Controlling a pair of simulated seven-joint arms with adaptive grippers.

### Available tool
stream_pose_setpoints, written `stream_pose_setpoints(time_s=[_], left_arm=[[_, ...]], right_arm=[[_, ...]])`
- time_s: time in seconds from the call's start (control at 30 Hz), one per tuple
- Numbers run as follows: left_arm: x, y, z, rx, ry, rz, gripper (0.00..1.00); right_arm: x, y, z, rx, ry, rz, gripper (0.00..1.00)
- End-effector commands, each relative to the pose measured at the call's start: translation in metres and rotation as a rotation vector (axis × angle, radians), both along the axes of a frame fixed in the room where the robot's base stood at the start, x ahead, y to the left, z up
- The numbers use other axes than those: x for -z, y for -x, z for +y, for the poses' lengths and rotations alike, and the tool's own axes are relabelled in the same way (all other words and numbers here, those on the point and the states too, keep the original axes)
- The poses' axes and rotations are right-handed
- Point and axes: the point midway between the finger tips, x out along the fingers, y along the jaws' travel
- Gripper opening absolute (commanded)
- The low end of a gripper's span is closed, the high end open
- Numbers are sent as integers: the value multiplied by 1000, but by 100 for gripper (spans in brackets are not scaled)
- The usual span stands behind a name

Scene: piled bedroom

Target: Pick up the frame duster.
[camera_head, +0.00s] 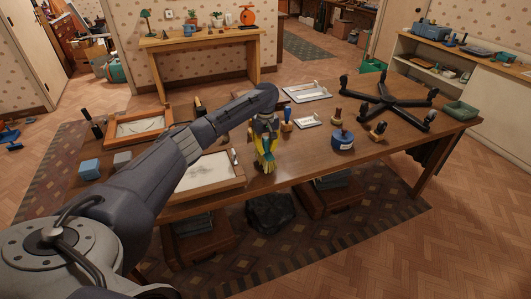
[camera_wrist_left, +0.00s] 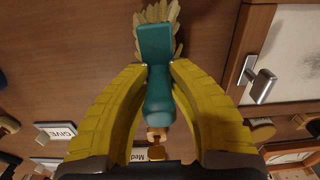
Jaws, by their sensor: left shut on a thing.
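The frame duster (camera_wrist_left: 158,100) has a teal handle and head with pale yellow bristles fanning out at the top of the left wrist view. My left gripper (camera_wrist_left: 157,68) has yellow fingers closed on it from both sides, just below the squared teal head. The handle runs back between the fingers toward the palm. In the head view my left gripper (camera_head: 265,160) is at the front edge of the wooden table (camera_head: 285,177), pointing down; fingers and duster blend together there. I cannot tell whether the duster touches the tabletop. My right gripper is not in view.
Right of the gripper are a blue-handled tool (camera_head: 287,115), a dark blue jar (camera_head: 342,141), a small white tray (camera_head: 308,122) and a black star-shaped base (camera_head: 388,101). A wooden picture frame (camera_head: 222,193) lies left of it. A green tray (camera_head: 461,109) sits at the far right.

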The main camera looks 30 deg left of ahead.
Motion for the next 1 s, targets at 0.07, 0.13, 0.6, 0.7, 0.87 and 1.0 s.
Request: stream_pose_setpoints(time_s=[0.07, 0.13, 0.6, 0.7, 0.87, 1.0], left_arm=[[-17, -1, 1, 1, -2, -5, 0], [-32, -1, 1, 2, -2, -5, 0], [-136, -1, 1, 1, -3, -3, 0], [-149, 0, 1, 1, -2, -3, 0], [-164, 0, 1, 1, -2, -1, 0], [-171, 0, 0, 1, -2, 0, 0]], right_arm=[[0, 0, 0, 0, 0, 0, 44], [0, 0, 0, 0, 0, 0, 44], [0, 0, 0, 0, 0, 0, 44], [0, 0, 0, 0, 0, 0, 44], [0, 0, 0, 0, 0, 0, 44], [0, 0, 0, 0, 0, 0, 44]])
